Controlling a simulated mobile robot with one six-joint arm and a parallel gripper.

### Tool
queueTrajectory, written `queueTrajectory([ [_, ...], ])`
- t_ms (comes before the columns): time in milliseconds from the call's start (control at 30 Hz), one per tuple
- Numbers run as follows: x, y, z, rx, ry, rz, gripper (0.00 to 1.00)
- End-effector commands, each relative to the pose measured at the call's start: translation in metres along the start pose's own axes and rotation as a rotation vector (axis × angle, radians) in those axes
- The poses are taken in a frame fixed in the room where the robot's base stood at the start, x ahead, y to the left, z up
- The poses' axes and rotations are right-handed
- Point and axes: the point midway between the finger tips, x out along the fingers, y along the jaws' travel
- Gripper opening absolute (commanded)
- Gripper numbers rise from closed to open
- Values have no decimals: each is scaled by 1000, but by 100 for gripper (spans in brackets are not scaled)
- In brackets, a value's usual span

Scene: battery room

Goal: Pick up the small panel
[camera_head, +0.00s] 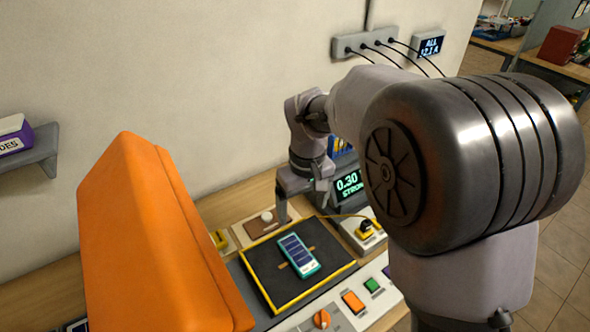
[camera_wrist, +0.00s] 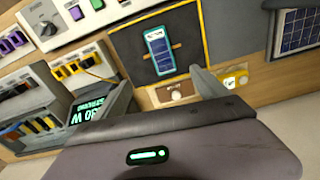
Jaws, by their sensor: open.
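The small panel (camera_head: 299,255) has a teal frame and dark blue cells. It lies on a dark mat (camera_head: 262,268) with a yellow edge, across a small tan mark. The wrist view shows the panel (camera_wrist: 160,51) whole, on the same dark mat (camera_wrist: 125,42). My gripper (camera_head: 302,207) points down behind the mat's far side, short of the panel and not touching it. In the wrist view my gripper (camera_wrist: 160,82) is open and empty, with the panel beyond the fingertips. My forearm hides part of the bench at right.
A large orange body (camera_head: 155,235) fills the left foreground. A lit meter (camera_head: 348,184) stands right of my gripper. A yellow-black knob box (camera_head: 367,230) and a button console (camera_head: 362,298) flank the mat. A larger blue panel (camera_wrist: 299,32) is at right in the wrist view.

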Motion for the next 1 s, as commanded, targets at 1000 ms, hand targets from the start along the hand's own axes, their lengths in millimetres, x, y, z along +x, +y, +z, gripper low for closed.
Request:
queueTrajectory([
  [1000, 202, -3, -6, -92, -54, 3, 84],
])
